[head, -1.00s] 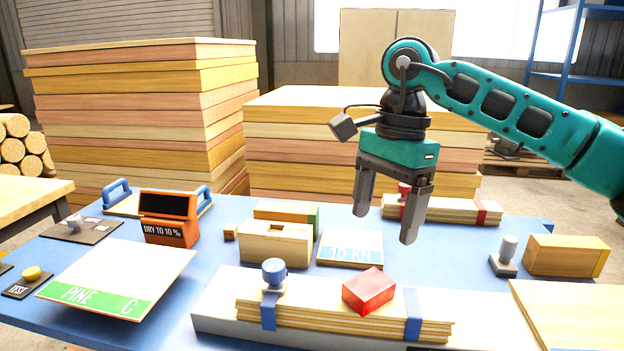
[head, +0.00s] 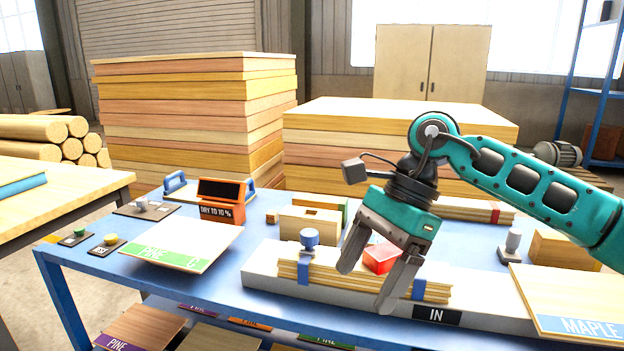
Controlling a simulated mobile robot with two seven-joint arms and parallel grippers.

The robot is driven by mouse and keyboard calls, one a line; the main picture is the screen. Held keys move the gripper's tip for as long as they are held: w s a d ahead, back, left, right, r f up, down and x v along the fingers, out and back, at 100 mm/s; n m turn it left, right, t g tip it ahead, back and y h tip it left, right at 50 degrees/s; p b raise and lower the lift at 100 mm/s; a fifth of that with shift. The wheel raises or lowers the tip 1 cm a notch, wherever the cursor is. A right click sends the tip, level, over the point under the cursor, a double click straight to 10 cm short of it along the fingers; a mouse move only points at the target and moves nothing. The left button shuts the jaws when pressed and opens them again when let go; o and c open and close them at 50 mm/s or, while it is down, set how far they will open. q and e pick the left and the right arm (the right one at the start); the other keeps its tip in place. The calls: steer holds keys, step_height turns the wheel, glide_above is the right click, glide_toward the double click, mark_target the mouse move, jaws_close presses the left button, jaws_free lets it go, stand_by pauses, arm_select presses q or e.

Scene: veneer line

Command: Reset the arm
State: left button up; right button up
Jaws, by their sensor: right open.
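My right gripper (head: 364,288) is open and empty. Its arm comes in from the right, and its fingers point down and to the left. In the picture it overlaps the strapped stack of thin boards (head: 320,275) and partly covers the red block (head: 381,257) on that stack. I cannot tell how high the fingers are above the boards. My left gripper does not show.
The blue table (head: 215,267) carries an orange display (head: 220,208), a PINE board (head: 178,240), a blue-knobbed piece (head: 309,240) and a MAPLE board (head: 560,298). Large board piles (head: 195,120) stand behind. Several panels lie on a lower shelf.

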steer(key=s+a+m+g+y, duration=0.2)
steer(key=s+a+m+y, duration=0.4)
steer(key=a+m+y, duration=0.6)
steer(key=w+d+f+m+t+h+p, duration=0.1)
steer(key=w+d+f+m+t+h, duration=0.1)
steer(key=d+f+m+t, duration=0.65)
steer(key=w+a+f+m+t+h, duration=0.1)
steer(key=m+t+h, duration=0.35)
steer(key=m, duration=0.95)
steer(key=w+d+f+m+t+h+p, duration=0.15)
steer(key=d+f+m+t, duration=0.3)
steer(key=m+t, duration=0.55)
steer(key=s+d+f+m+g+h, duration=0.3)
steer(key=s+d+f+m, duration=0.2)
steer(key=f, duration=0.4)
steer(key=s+d+f+m+g+h, duration=0.4)
steer(key=s+f+m, duration=0.3)
steer(key=f, duration=0.3)
steer(key=shift+s+d+g, duration=0.3)
steer(key=shift+s+d, duration=0.3)
steer(key=shift+s, duration=0.2)
